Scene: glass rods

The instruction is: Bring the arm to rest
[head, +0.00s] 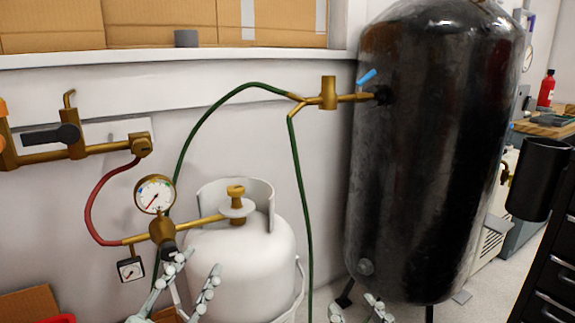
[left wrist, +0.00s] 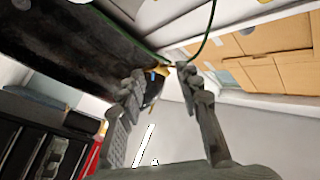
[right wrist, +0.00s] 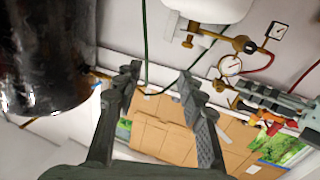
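My left gripper (head: 194,268) is at the lower left of the head view, in front of the white gas cylinder (head: 245,262) and just below the gauge. Its two fingers are spread with nothing between them. The left wrist view also shows this gripper (left wrist: 162,74) open and empty. My right gripper (head: 355,306) is at the bottom edge of the head view, below the black tank (head: 420,150), and only its fingertips show there. In the right wrist view this gripper (right wrist: 160,74) is open, with clear space between its fingers.
A brass regulator with a round gauge (head: 155,194) and a red hose (head: 95,200) is close to my left gripper. A green hose (head: 302,190) hangs from the tank's valve. A black tool cabinet (head: 545,270) and a dark cylindrical container (head: 535,180) are at the right.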

